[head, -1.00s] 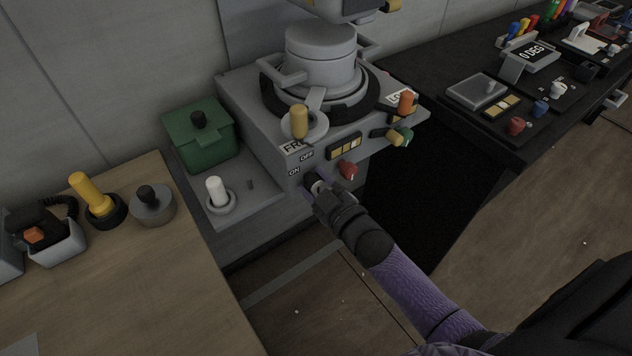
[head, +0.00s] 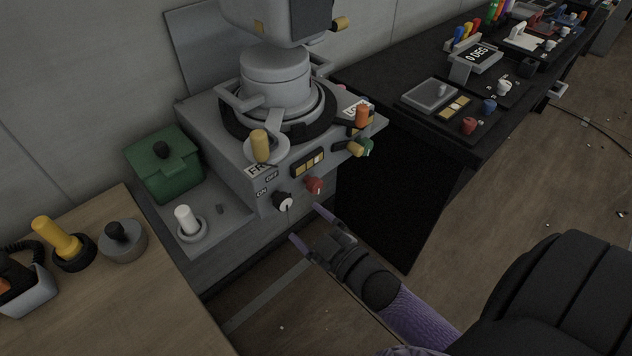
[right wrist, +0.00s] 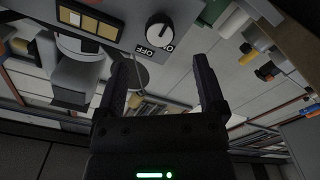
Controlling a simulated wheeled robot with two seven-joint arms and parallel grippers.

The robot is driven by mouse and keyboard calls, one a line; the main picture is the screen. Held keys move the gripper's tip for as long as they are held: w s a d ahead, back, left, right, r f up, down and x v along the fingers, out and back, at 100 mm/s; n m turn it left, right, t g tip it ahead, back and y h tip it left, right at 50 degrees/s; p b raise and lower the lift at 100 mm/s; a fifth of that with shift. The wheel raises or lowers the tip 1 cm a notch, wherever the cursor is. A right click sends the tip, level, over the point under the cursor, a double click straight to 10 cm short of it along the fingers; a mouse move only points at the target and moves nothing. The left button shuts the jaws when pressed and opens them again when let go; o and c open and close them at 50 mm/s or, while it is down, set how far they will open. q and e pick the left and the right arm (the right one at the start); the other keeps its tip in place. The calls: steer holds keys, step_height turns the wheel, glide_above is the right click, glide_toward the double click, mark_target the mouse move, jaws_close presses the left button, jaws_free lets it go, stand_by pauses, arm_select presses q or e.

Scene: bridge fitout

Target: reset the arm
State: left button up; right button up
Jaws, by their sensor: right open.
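My right gripper (head: 306,225) is open and empty in the head view, in front of and a little below the grey console (head: 215,150). Its two purple fingers stand apart with nothing between them. In the right wrist view the same gripper (right wrist: 160,75) shows both fingers spread, close to the ON/OFF knob. That black knob with a white face (head: 284,202) sits on the console's front, just off the fingertips; it also shows in the right wrist view (right wrist: 160,32). A red knob (head: 314,185) is beside it. My left gripper is not in view.
A green box (head: 165,165) and a white-topped lever (head: 187,220) stand left of the console. A wooden desk (head: 150,300) with a yellow handle (head: 57,235) is at lower left. A black bench (head: 400,130) with controls runs right. Floor is open at far right.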

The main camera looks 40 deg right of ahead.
steer(key=shift+s+d, duration=0.15)
steer(key=shift+s, duration=1)
